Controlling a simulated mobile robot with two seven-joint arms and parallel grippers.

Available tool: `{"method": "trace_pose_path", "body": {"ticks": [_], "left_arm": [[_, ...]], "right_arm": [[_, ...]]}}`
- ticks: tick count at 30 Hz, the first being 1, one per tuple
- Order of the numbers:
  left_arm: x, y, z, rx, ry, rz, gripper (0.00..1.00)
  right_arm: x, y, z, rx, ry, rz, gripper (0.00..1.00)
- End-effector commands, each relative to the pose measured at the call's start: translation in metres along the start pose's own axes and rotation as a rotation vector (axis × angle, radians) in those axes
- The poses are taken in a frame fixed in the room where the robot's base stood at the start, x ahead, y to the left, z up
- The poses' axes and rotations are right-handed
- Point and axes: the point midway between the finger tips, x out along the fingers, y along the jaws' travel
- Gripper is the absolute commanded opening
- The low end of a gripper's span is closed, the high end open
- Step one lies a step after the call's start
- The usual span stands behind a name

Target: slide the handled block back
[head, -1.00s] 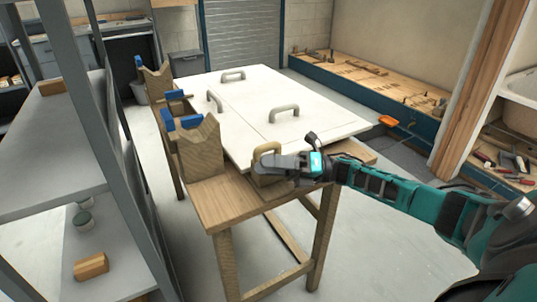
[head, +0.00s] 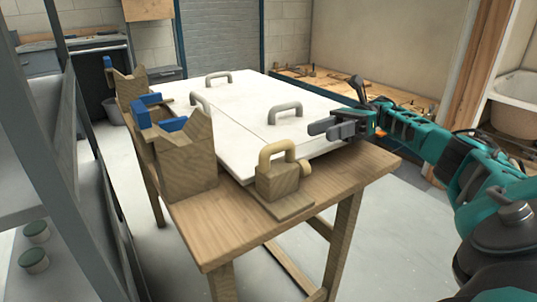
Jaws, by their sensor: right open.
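The handled block (head: 277,182) is a wooden block with a pale tan arched handle on top. It stands on a thin wooden base plate near the front edge of the wooden table (head: 215,228), beside the near edge of the white panel. My right gripper (head: 318,131) is to the right of the block and a little above the panel's near right corner. It is open, empty and apart from the handle. My left gripper is out of view.
The white panel (head: 240,110) with several grey handles lies across the table. Notched wooden supports (head: 190,155) with blue clamps (head: 150,100) stand along the left side. A grey shelf rack (head: 35,150) is at the left. Bare tabletop lies in front of the block.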

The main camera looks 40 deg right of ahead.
Motion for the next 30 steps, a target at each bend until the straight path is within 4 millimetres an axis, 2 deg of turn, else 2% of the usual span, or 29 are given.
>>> {"method": "trace_pose_path", "body": {"ticks": [5, 11, 20, 30], "left_arm": [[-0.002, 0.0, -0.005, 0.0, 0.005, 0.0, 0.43], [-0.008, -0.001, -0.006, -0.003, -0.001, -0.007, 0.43], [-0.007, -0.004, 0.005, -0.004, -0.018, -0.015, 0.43], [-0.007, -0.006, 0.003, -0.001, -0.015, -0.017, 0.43]], "right_arm": [[0.005, 0.001, 0.001, -0.001, 0.003, 0.004, 0.47], [0.023, 0.002, 0.001, 0.002, 0.003, 0.005, 0.47], [0.065, 0.001, 0.0, 0.001, 0.005, 0.004, 0.47], [0.115, 0.001, 0.0, -0.001, 0.002, 0.003, 0.47]]}}
